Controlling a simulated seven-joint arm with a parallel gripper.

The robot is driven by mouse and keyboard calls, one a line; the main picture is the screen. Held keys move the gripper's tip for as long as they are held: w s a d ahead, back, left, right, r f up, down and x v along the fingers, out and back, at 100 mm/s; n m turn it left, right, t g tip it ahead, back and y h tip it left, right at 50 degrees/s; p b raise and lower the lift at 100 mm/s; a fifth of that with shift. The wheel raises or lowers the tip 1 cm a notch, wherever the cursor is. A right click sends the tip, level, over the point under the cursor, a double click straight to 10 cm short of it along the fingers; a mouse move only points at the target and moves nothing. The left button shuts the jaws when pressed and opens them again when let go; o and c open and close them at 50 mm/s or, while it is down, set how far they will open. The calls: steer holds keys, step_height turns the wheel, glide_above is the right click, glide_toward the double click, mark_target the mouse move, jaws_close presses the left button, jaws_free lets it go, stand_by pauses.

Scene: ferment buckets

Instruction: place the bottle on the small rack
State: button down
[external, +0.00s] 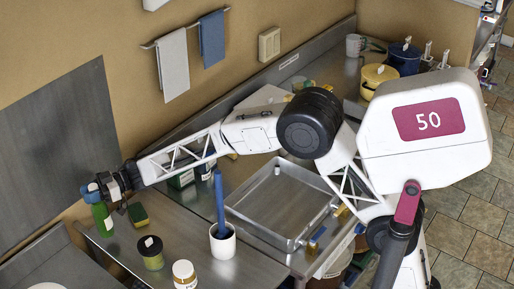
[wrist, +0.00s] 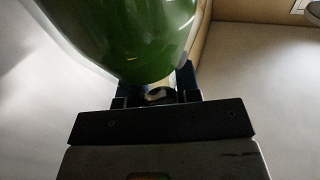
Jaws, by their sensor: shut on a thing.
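The green bottle (external: 102,218) has a pale label and stands roughly upright below my gripper (external: 101,188) at the left end of the metal counter in the external view. My gripper is shut on the upper part of the bottle. The wrist view shows the rounded green glass of the bottle (wrist: 135,35) close up against the gripper. I cannot tell from these frames whether the bottle's base touches the counter. I cannot clearly make out the small rack in either view.
A green-yellow sponge (external: 138,214) lies right of the bottle. A dark jar (external: 150,256), a white-lidded jar (external: 185,278) and a white cup (external: 222,246) with tall blue sticks stand nearer the camera. A metal basin (external: 258,232) is in the middle. Pots (external: 403,60) stand at the back.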

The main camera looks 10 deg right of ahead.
mark_target(96, 185)
steer(key=shift+f, duration=1.95)
steer(key=c, duration=0.8)
jaws_free()
steer(key=shift+w+d, duration=0.25)
steer(key=shift+d, duration=0.2)
steer(key=shift+v, duration=1.05)
steer(key=shift+r, duration=3.6)
